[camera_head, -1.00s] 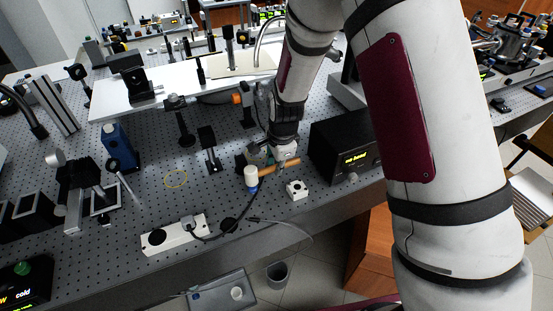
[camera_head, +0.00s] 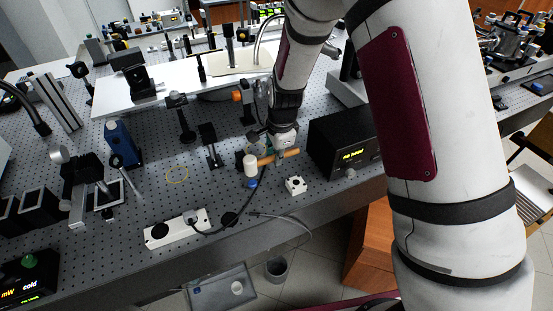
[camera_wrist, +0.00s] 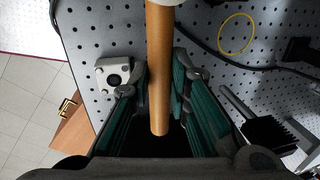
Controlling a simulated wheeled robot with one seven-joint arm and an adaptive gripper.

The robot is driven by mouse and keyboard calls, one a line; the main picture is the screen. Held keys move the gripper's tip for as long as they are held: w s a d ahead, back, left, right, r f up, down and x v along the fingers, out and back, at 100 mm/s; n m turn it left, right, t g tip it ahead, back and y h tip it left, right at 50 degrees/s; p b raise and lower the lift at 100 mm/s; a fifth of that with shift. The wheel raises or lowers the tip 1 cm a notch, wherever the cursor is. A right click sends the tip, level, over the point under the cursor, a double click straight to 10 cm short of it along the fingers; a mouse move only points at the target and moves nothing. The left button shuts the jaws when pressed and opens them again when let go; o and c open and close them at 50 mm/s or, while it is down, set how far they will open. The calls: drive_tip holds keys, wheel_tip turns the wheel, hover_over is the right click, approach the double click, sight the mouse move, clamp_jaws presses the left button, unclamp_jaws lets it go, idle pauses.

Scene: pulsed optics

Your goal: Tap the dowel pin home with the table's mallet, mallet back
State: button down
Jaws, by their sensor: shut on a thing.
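My gripper (camera_head: 281,152) is shut on the wooden handle of the mallet (camera_head: 266,160). In the wrist view, the gripper (camera_wrist: 161,85) has its green-sided fingers on both sides of the handle (camera_wrist: 158,70). The mallet's pale head (camera_head: 250,165) is at the left end of the handle, and only its edge shows at the top of the wrist view. A small blue piece (camera_head: 252,183) shows just below the head, with a gap. A white block (camera_head: 296,186) sits right of it; a dark round opening shows in the block (camera_wrist: 115,76). I cannot make out the dowel pin.
A black box with a lit display (camera_head: 342,148) stands right of my gripper. A white power strip (camera_head: 178,229) with cables lies near the front edge. A yellow ring (camera_head: 176,174) lies on the perforated table (camera_head: 215,190). Posts (camera_head: 210,145) stand to the left.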

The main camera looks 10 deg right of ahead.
drive_tip(key=shift+f, duration=0.1)
wheel_tip(320, 180, down, 4)
drive_tip(key=shift+w+f+b, duration=0.1)
drive_tip(key=shift+f+b, duration=0.15)
drive_tip(key=shift+b, duration=0.3)
drive_tip(key=shift+w, duration=0.1)
wheel_tip(320, 180, up, 5)
drive_tip(key=shift+r+p, duration=0.15)
drive_tip(key=shift+p, duration=0.7)
